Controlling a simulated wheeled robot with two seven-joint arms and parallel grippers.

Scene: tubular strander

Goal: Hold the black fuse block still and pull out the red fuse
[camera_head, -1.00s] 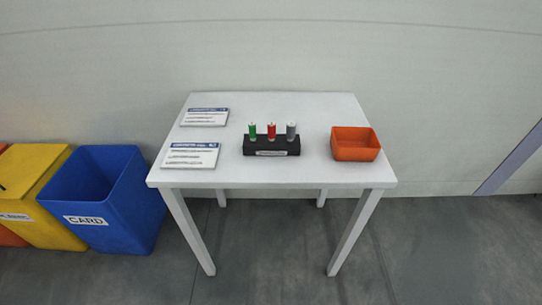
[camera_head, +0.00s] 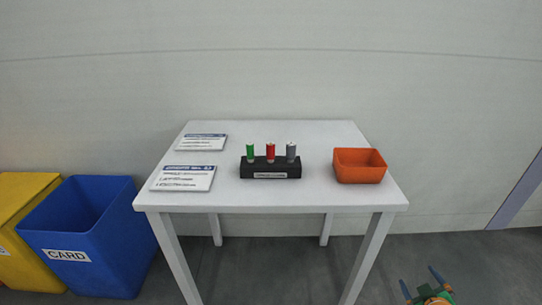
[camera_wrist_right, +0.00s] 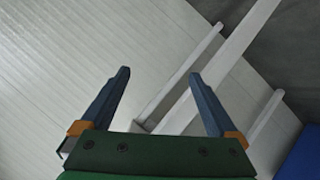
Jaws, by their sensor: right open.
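The black fuse block (camera_head: 270,169) stands on the white table (camera_head: 320,199), with a white label on its front. The red fuse (camera_head: 270,152) stands upright in its middle, between a green fuse (camera_head: 250,152) on the left and a grey fuse (camera_head: 291,152) on the right. My right gripper (camera_head: 420,283) is at the bottom right of the head view, low in front of the table and well away from the block. In the right wrist view its two blue fingers (camera_wrist_right: 160,103) are apart with nothing between them. My left gripper is not in view.
An orange bin (camera_head: 359,174) stands on the table right of the block. Two printed cards, a rear one (camera_head: 201,143) and a front one (camera_head: 184,180), lie on the left. A blue CARD bin (camera_head: 85,235) and a yellow bin (camera_head: 22,215) stand on the floor at left.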

